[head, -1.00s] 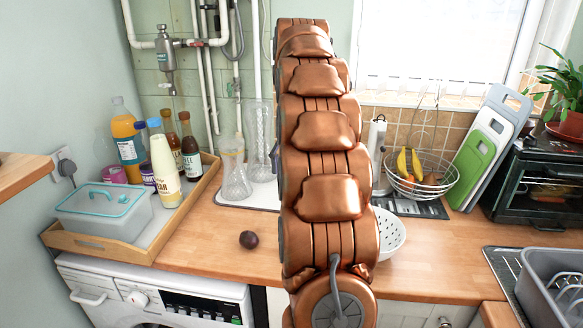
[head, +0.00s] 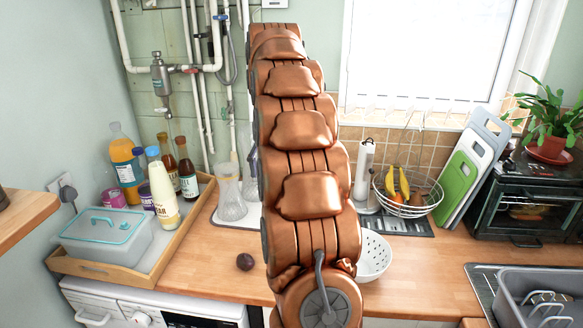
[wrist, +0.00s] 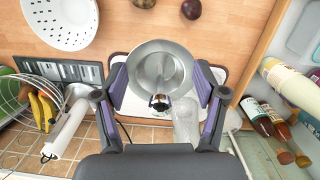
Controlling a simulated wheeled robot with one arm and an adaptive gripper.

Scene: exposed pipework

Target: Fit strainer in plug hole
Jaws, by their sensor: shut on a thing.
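In the wrist view, a round silver metal piece with a bowl shape, which looks like the strainer (wrist: 150,62), sits between the two purple-padded fingers of my gripper (wrist: 160,88). The fingers are on its left and right sides, and my gripper is shut on it. A small dark and brassy part shows at its lower edge. It is over the worktop area. In the head view my copper-coloured arm hides the gripper and the strainer. I cannot see the plug hole in either view.
A white colander (head: 373,258) and a dark round fruit (head: 245,262) lie on the wooden worktop. A wire fruit basket (head: 408,205) stands behind. Glass vases (head: 230,195) and a bottle tray (head: 90,268) are left. A grey dish tub (head: 540,275) sits right on the drainer.

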